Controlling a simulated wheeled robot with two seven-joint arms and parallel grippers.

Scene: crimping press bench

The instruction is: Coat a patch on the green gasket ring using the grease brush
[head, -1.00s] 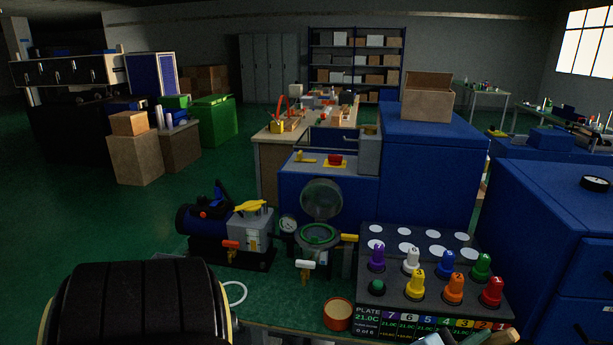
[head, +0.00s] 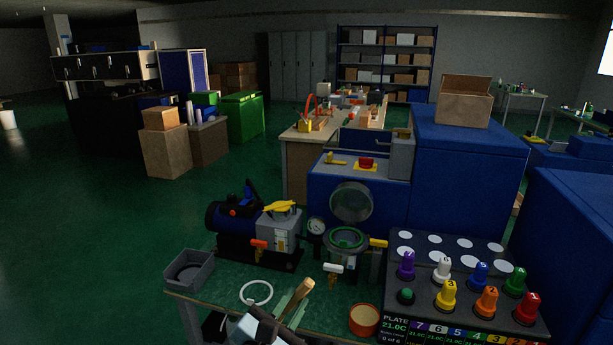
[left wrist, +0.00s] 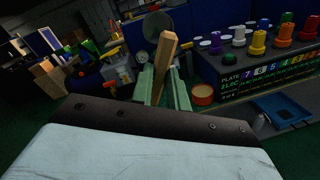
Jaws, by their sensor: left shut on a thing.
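The green gasket ring (head: 347,238) lies on the rim of the open round chamber, whose clear lid stands raised behind it. My left gripper (head: 289,303) is at the bottom of the head view, in front of and left of the chamber, apart from the ring. It is shut on the wooden handle of the grease brush (head: 304,288). In the left wrist view the tilted handle (left wrist: 163,62) rises between the green fingers (left wrist: 164,92). The brush's bristles cannot be made out. My right gripper is not in view.
An orange-rimmed tin (head: 364,320) stands at the bench's front edge. A white hoop (head: 256,292) and a grey tray (head: 189,270) lie left. A pump (head: 280,237) stands left of the chamber. A rack of coloured numbered bottles (head: 398,290) stands right.

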